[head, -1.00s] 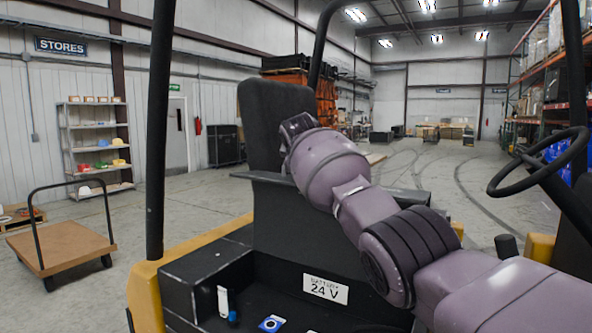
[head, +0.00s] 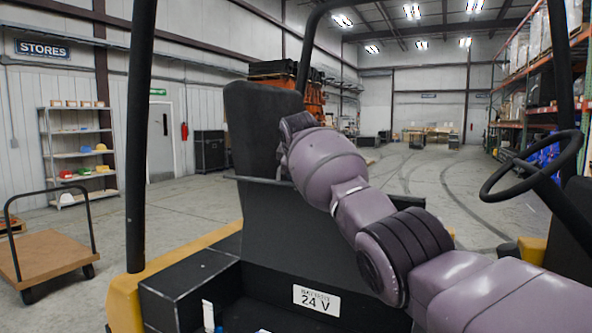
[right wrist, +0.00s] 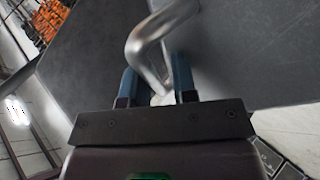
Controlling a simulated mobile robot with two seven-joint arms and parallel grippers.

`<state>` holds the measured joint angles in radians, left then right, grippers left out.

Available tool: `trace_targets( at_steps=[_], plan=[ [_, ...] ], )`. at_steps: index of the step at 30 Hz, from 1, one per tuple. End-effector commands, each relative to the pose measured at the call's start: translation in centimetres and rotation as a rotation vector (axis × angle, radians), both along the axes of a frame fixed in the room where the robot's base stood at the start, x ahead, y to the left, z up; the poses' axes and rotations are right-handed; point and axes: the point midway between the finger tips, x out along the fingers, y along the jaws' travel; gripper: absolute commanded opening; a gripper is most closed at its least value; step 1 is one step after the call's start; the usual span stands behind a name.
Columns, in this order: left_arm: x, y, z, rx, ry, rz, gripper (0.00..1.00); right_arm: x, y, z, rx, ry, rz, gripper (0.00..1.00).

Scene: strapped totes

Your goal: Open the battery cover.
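The battery cover (head: 290,225) is a dark panel on the truck, with the black seat (head: 255,130) at its top. A white "24 V" label (head: 316,300) is below it. A bent silver handle (right wrist: 143,45) stands out from a dark surface in the right wrist view. My right gripper (right wrist: 156,75) has its two blue fingers on either side of the handle bar and looks shut on it. In the head view my purple right arm crosses in front of the cover, and its gripper is hidden behind the arm. My left gripper is not in view.
A steering wheel (head: 535,165) is at the right. A dark post (head: 140,140) and yellow bodywork (head: 190,250) are at the left. A flatbed cart (head: 48,258) stands on the floor beyond, with shelves (head: 80,155) by the wall. Open floor lies behind the truck.

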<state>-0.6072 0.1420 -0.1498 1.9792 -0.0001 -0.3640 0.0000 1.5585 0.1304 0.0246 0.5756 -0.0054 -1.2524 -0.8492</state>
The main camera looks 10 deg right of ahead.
Motion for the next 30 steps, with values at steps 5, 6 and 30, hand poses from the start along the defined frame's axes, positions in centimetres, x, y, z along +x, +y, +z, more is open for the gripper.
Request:
trace_targets(
  at_steps=[5, 6, 30],
  plan=[
    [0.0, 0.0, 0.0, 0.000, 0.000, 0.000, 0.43, 0.0, 0.1, -0.1, -0.001, 0.003, 0.001, 0.37],
    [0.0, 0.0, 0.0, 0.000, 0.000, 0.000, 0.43, 0.0, 0.1, -0.1, -0.001, 0.003, 0.001, 0.37],
    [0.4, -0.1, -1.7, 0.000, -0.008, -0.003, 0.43, -5.2, 0.4, 4.4, -0.001, -0.005, 0.002, 0.37]
  ],
)
